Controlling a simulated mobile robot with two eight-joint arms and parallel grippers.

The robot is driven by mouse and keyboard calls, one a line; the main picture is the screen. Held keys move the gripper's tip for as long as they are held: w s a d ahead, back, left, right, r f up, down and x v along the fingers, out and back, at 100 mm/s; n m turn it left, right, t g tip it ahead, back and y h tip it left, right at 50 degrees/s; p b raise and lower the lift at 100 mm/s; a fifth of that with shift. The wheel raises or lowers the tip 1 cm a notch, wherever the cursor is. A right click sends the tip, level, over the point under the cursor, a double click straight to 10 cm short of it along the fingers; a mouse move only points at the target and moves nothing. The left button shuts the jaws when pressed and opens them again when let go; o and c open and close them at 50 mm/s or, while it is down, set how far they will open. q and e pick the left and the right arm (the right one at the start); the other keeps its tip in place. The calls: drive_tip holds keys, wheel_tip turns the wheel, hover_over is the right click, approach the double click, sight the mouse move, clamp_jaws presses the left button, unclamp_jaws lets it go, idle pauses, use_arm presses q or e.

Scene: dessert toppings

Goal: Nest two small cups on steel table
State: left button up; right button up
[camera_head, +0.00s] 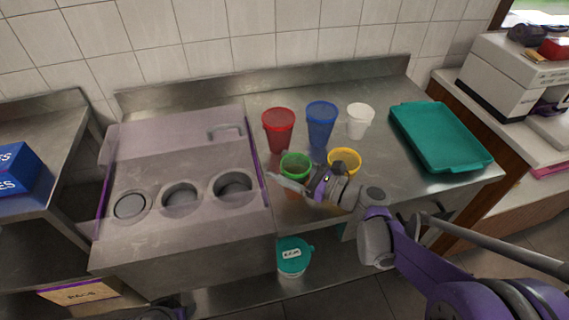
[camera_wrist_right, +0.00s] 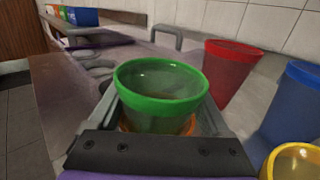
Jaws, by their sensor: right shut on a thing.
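A green cup (camera_head: 295,163) stands upright over an orange cup (camera_head: 292,189) on the steel table (camera_head: 378,172). In the right wrist view the green cup (camera_wrist_right: 160,88) fills the space between my fingers, and a strip of the orange cup (camera_wrist_right: 187,126) shows just below it. How deep the green cup sits in the orange one is hidden. My right gripper (camera_head: 287,183) is shut on the green cup. A yellow cup (camera_head: 345,158) and a white cup (camera_head: 360,119) stand to the right.
A taller red cup (camera_head: 279,131) and blue cup (camera_head: 321,123) stand behind. A teal tray (camera_head: 436,134) lies at the right. A counter unit with round wells (camera_head: 180,165) is at the left. A lidded teal tub (camera_head: 293,258) sits on the lower shelf.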

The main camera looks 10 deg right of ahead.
drive_tip(key=shift+f, duration=0.15)
drive_tip(key=o, duration=1.1)
drive_tip(key=shift+r+p, duration=3.4)
drive_tip(key=shift+r, duration=1.15)
